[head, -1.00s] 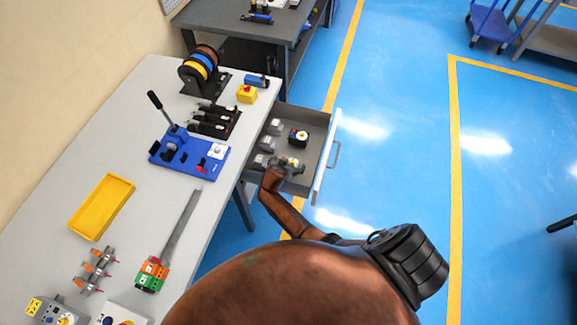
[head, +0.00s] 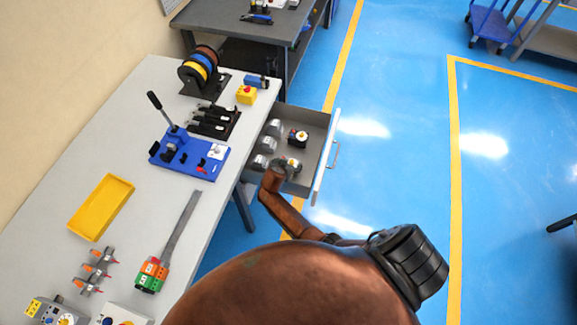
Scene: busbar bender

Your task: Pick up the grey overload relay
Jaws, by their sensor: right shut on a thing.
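The open drawer (head: 325,150) under the workbench holds several small parts. My right gripper (head: 287,165) reaches down into its near end and is shut on a small grey part with a light dial, which I take to be the grey overload relay (head: 294,162). The fingers partly hide it, and I cannot tell whether it touches the drawer floor. A dark part with a white dial (head: 298,138) stands just beyond it. My left gripper is not in view.
Several grey parts (head: 267,144) stand along the drawer's left side. The workbench (head: 150,215) carries a blue bender (head: 190,155), a yellow tray (head: 101,207), a cable spool rack (head: 200,65) and a yellow switch box (head: 246,94). The blue floor right of the drawer is clear.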

